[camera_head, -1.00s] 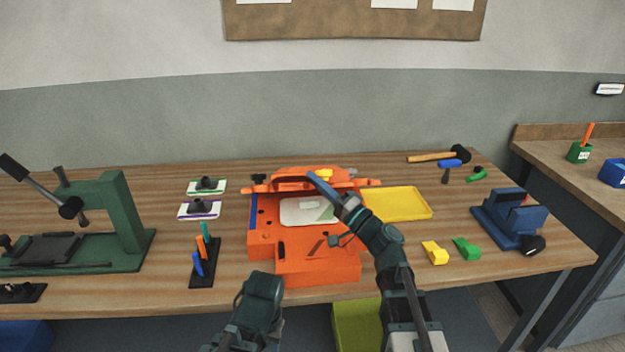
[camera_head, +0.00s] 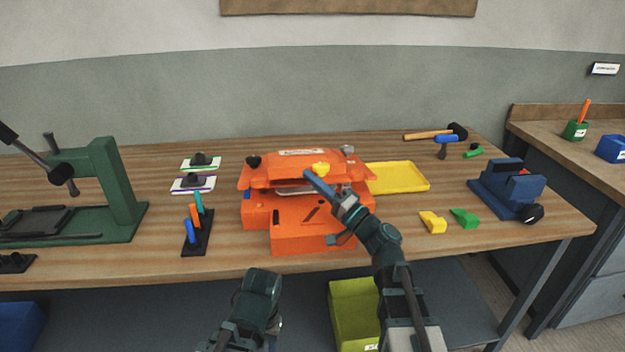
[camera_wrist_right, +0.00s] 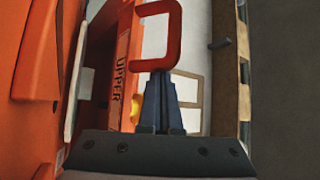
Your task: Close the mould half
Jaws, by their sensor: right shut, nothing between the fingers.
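The orange mould stands mid-table in the head view. Its upper half (camera_head: 270,174) hangs over the lower half (camera_head: 290,212), tilted, with a gap at the front where a strip of the pale inside (camera_head: 293,190) shows. My right gripper (camera_head: 309,175) is shut and empty, its tips at the front of the upper half, by a yellow part (camera_head: 320,168). In the right wrist view the shut fingers (camera_wrist_right: 162,76) are at a red-orange handle loop (camera_wrist_right: 178,30), beside an orange wall (camera_wrist_right: 121,75) marked UPPER. Whether they touch it is unclear. My left gripper is out of view.
A yellow tray (camera_head: 398,178) lies right of the mould. Yellow (camera_head: 432,222) and green (camera_head: 465,218) blocks and a blue vice (camera_head: 510,190) are further right. A pen rack (camera_head: 197,240) and a green press (camera_head: 110,185) are left.

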